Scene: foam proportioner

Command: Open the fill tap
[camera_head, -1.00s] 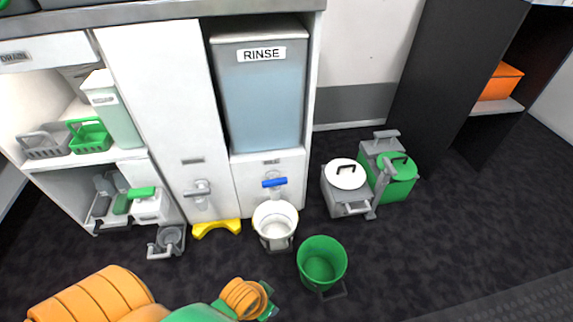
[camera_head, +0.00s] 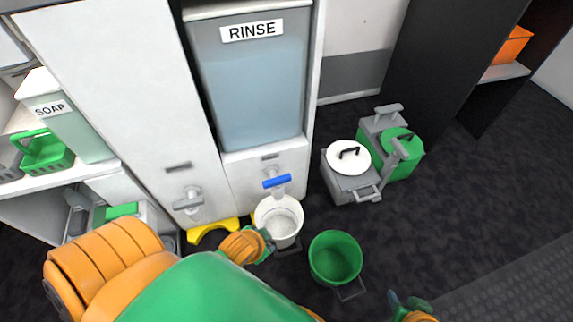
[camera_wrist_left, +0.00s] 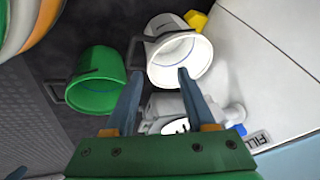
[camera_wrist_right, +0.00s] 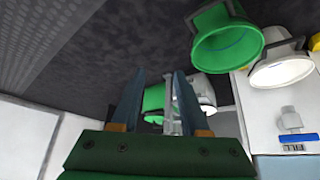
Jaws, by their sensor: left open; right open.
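The fill tap (camera_head: 277,181) has a blue crossways handle and sits on the white panel below the RINSE tank. It also shows in the right wrist view (camera_wrist_right: 290,122), and beside a FILL label (camera_wrist_left: 258,139) in the left wrist view. My left gripper (camera_head: 268,242) is below and left of the tap in the head view, by the white bucket. It is open and empty (camera_wrist_left: 157,90), apart from the tap. My right gripper (camera_head: 400,299) shows only partly at the bottom edge, well away from the tap. It is open and empty (camera_wrist_right: 160,95).
A white bucket (camera_head: 266,216) stands below the tap, with a green bucket (camera_head: 335,258) to its right. A grey tap (camera_head: 188,201) is on the panel to the left. Lidded grey (camera_head: 352,185) and green (camera_head: 410,163) containers stand right. Dark floor at right is clear.

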